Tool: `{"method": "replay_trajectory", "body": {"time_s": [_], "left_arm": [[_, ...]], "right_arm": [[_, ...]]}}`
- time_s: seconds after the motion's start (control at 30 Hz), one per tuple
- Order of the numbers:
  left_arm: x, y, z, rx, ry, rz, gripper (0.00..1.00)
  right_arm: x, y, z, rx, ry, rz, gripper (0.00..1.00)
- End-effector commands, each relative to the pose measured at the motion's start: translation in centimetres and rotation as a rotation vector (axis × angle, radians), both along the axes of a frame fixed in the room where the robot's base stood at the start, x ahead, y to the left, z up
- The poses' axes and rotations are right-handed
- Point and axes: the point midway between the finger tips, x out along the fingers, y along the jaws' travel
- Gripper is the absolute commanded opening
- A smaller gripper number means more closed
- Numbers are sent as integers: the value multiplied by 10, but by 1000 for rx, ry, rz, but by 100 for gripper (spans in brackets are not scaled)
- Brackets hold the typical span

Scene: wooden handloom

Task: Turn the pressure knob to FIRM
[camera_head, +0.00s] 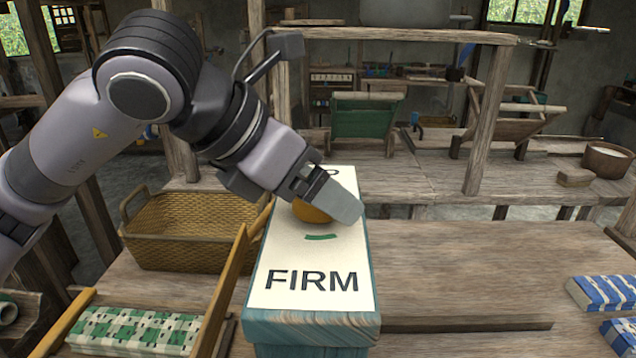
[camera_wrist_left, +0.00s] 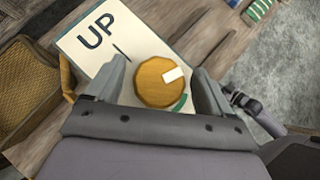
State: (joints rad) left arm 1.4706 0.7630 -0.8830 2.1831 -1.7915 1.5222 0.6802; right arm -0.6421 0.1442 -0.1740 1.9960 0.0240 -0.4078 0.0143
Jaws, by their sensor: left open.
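The pressure knob (camera_head: 312,213) is a round orange-wood disc on a white label plate (camera_head: 285,258) marked FIRM at its near end. My left gripper (camera_head: 338,197) is over the knob and hides part of it. In the left wrist view, the knob (camera_wrist_left: 157,88) lies between the two open fingers of my left gripper (camera_wrist_left: 160,88); I cannot tell whether they touch it. Its white pointer mark (camera_wrist_left: 173,74) points right and slightly up, between the black tick by UP (camera_wrist_left: 121,49) and the green arc (camera_wrist_left: 181,104).
The plate tops a teal-sided wooden post (camera_head: 312,328). A wicker basket (camera_head: 185,235) and a green checked cloth (camera_head: 135,328) are on the left. Blue-and-white cloth (camera_head: 610,292) lies at the right. The wooden bench (camera_head: 470,265) right of the post is mostly clear.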

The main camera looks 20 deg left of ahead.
Motion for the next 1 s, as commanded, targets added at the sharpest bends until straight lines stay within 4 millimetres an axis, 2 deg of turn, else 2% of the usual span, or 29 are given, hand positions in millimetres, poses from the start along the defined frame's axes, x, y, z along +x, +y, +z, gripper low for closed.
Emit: {"method": "replay_trajectory", "body": {"time_s": [0.27,0.3,0.43,0.47,0.77,1.0], "left_arm": [[2,-2,-3,-1,0,-1,82],[2,-2,-3,-1,0,-1,79],[2,-2,-3,-1,0,-1,37],[2,-2,-3,-1,0,-1,31],[2,-1,-3,-2,-1,-24,31],[2,-1,-4,-4,2,-137,31]], "right_arm": [[0,0,-1,3,1,-3,0],[0,0,-1,3,1,-3,0],[0,0,-1,2,1,-4,0],[0,0,-1,2,1,-4,0],[-1,-2,-3,-3,4,-2,0],[0,-2,-8,-4,4,0,0]]}}
